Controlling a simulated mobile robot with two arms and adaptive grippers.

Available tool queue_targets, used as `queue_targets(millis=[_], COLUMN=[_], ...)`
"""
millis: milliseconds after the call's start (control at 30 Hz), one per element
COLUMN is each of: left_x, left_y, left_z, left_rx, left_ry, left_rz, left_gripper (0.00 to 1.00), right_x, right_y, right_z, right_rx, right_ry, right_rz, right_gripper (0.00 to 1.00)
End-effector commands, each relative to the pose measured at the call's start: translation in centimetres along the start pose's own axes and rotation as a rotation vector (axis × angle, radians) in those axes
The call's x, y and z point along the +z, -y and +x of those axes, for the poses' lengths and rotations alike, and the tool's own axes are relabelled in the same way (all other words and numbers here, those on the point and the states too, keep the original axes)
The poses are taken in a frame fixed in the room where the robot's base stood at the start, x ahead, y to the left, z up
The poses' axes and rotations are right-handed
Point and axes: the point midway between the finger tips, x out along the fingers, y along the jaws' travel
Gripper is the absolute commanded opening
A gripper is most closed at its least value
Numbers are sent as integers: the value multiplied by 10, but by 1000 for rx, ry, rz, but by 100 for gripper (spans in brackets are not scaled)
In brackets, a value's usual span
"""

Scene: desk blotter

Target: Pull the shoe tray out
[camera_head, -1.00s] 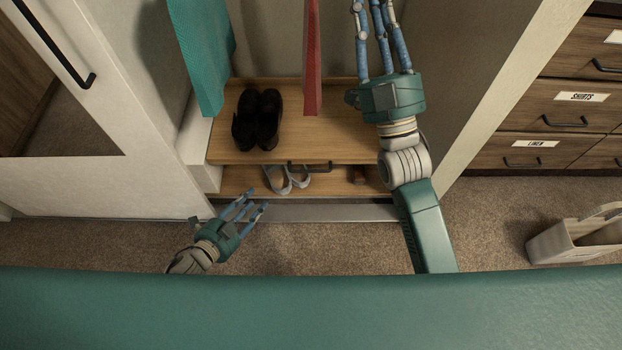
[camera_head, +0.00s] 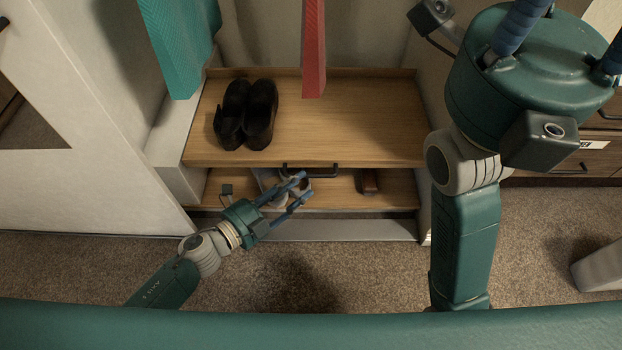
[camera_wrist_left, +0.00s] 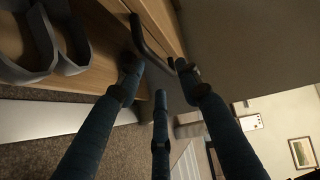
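The wooden shoe tray (camera_head: 350,120) sits in the wardrobe with a pair of black shoes (camera_head: 246,115) on its left side. Its dark bar handle (camera_head: 312,168) is on the middle of the front edge and also shows in the left wrist view (camera_wrist_left: 148,42). My left gripper (camera_head: 304,184) is open, just in front of and slightly below the handle. In the left wrist view its spread fingers (camera_wrist_left: 160,85) reach toward the handle; contact cannot be told. My right gripper (camera_head: 535,85) is raised close to the head camera, its fingertips out of frame.
Below the tray is a lower shelf (camera_head: 225,183) with light sandals (camera_head: 268,186) and a brown item (camera_head: 369,182). Teal (camera_head: 180,40) and red (camera_head: 313,50) garments hang above. Carpet (camera_head: 330,270) in front is clear. A pale basket (camera_head: 598,265) stands right.

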Motion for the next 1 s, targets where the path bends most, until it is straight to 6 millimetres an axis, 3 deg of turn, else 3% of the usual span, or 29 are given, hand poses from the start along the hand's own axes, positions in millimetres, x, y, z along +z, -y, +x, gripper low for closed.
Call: queue_targets(millis=[100,300,667,700,867,1000], left_x=[1,1,0,0,0,1], left_y=[-2,-2,0,0,0,-1], left_z=[24,47,54,54,53,53], left_rx=[-2,0,1,1,1,1], left_ry=[-1,2,1,1,1,2], left_rz=[1,-2,-2,-2,-2,-2], left_gripper=[35,35,35,33,1,0], right_x=[-6,-11,-12,-12,-12,-12], right_y=[2,4,5,5,5,5], right_z=[1,6,8,8,8,8], right_rx=[-9,-18,-20,-20,-21,-21], right_ry=[-24,-45,-50,-50,-50,-50], right_rz=[-3,-6,-7,-7,-7,-7], right_gripper=[18,18,18,18,18,18])
